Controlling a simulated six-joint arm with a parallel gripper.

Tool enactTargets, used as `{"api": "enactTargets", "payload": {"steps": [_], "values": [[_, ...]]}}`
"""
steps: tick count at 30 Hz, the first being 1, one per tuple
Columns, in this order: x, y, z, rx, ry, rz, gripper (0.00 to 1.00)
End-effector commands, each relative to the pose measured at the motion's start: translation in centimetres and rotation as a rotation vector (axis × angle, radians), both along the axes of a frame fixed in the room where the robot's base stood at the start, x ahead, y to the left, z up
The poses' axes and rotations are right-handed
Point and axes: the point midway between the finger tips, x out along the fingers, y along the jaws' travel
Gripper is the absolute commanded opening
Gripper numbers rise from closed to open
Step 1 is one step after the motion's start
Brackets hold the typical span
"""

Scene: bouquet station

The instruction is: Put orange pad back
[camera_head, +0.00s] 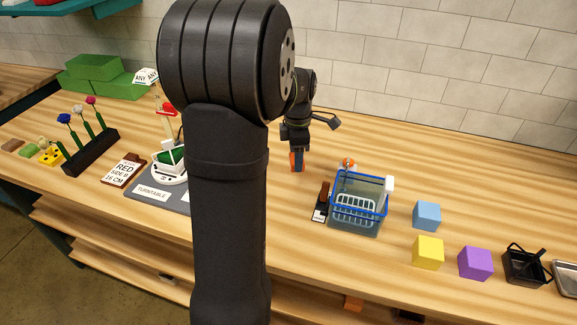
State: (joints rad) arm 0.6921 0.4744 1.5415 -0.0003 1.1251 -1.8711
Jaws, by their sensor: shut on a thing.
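My gripper (297,158) is in the middle of the view, pointing down above the wooden worktop, and is shut on a small orange thing. This orange piece (297,163) looks like the orange pad, but it is small and partly covered by the dark fingers. I cannot tell whether it touches the worktop. Another small orange and white item (347,163) sits just behind the blue-rimmed basket.
The basket (372,182) stands right of my gripper, with a dark red and black item (322,202) beside it. Blue (427,214), yellow (428,252) and purple (475,263) cubes lie further right. A turntable station (152,192) is left, partly hidden by my arm. Worktop behind the basket is mostly clear.

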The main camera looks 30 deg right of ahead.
Motion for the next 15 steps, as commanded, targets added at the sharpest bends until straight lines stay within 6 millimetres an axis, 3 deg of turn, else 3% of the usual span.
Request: {"api": "enactTargets", "payload": {"steps": [6, 11, 15], "values": [[2.5, 1.1, -1.6, 0.000, 0.000, 0.001, 0.32], [2.7, 1.2, -2.6, 0.002, 0.002, -0.001, 0.32], [2.6, 1.2, -4.7, 0.002, 0.003, -0.001, 0.32]]}}
